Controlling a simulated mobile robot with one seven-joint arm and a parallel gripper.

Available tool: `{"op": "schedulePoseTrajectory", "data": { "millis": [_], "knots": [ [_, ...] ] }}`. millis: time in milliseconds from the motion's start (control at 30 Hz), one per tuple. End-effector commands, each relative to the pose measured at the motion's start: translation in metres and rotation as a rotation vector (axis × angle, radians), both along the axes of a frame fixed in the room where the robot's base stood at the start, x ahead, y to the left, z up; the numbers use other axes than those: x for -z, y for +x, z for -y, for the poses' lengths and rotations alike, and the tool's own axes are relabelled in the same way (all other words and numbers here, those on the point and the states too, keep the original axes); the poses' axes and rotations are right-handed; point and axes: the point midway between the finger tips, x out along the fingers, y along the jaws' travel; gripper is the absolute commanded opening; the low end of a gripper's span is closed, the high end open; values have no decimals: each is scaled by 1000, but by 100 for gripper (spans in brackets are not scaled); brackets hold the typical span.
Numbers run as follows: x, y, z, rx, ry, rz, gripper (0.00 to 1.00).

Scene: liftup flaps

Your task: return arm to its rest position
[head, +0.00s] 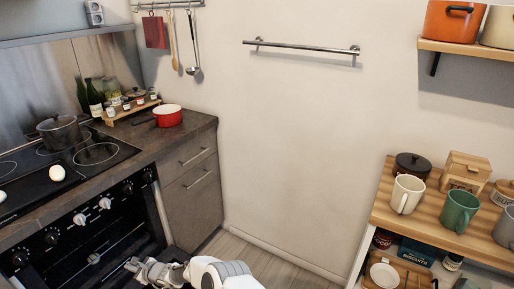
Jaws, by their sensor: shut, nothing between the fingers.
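My gripper (134,266) shows at the bottom of the head view, at the end of my white arm, in front of the oven (112,222). It is shut with nothing held. The gripper points left towards the oven's lower front. Whether it touches the oven is hard to tell. The lower part of my arm is cut off by the bottom edge.
The counter (150,137) carries a red pot (168,116), a dark pot (59,132) and bottles. A drawer cabinet (190,190) stands right of the oven. A wooden shelf (385,210) with mugs is at right. Bare floor (250,252) lies between.

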Motion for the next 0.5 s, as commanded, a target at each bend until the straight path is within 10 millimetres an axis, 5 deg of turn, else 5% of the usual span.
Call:
{"op": "schedulePoseTrajectory", "data": {
  "millis": [33, 100, 500],
  "knots": [
    [-36, 10, -4, -36, 2, 53, 0],
    [-75, 18, -7, -92, -6, 124, 0],
    [-276, 35, 23, -389, -116, 521, 0]
  ]
}}
